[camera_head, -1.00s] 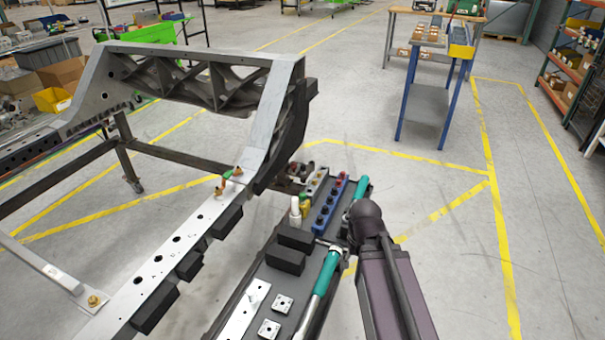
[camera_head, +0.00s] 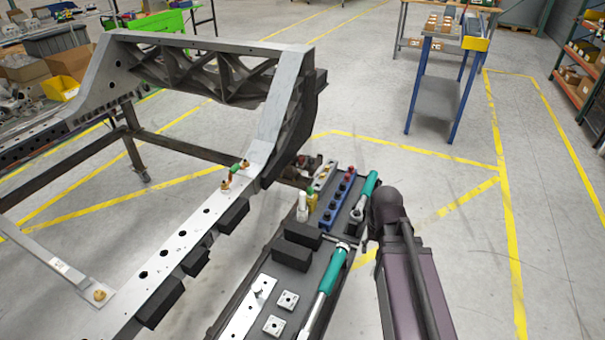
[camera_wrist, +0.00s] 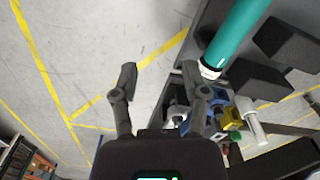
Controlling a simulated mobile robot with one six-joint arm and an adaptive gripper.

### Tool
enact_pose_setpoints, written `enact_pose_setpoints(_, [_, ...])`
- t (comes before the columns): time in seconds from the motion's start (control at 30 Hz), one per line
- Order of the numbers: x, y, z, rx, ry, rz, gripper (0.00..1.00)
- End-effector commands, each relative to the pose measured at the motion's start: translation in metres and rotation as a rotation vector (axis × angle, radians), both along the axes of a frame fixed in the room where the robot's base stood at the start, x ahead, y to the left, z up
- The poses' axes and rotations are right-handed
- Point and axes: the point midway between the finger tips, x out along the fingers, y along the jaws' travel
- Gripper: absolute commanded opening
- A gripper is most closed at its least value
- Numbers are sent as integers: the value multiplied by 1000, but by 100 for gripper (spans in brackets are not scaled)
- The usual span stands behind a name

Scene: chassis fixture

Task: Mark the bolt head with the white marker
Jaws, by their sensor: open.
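The white marker (camera_head: 302,207) stands upright in the tool tray beside a yellow one in the head view. A white shaft that looks like it shows in the wrist view (camera_wrist: 251,122), right of my gripper. Brass-coloured bolt heads (camera_head: 225,183) sit on the chassis rail (camera_head: 205,215), near a small green and red part. Another bolt head (camera_head: 99,295) is on the lower left bracket. My gripper (camera_wrist: 160,82) is open, with nothing between its fingertips. In the head view my arm hides it.
The tool tray (camera_head: 262,258) beside the rail holds black blocks (camera_head: 293,253), a blue socket rack (camera_head: 338,200) and a teal-handled wrench (camera_head: 329,274). A blue-legged cart (camera_head: 437,100) stands at the back right. The floor right of my arm is clear.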

Motion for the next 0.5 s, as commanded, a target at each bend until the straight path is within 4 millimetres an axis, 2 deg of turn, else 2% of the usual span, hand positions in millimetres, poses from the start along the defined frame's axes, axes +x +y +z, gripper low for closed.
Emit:
enact_pose_setpoints(0.03, [17, 7, 5, 0, 0, -13, 59])
enact_pose_setpoints(0.27, [87, 53, 24, 0, 0, -90, 59])
enact_pose_setpoints(0.5, [167, 124, 46, 0, 0, -196, 59])
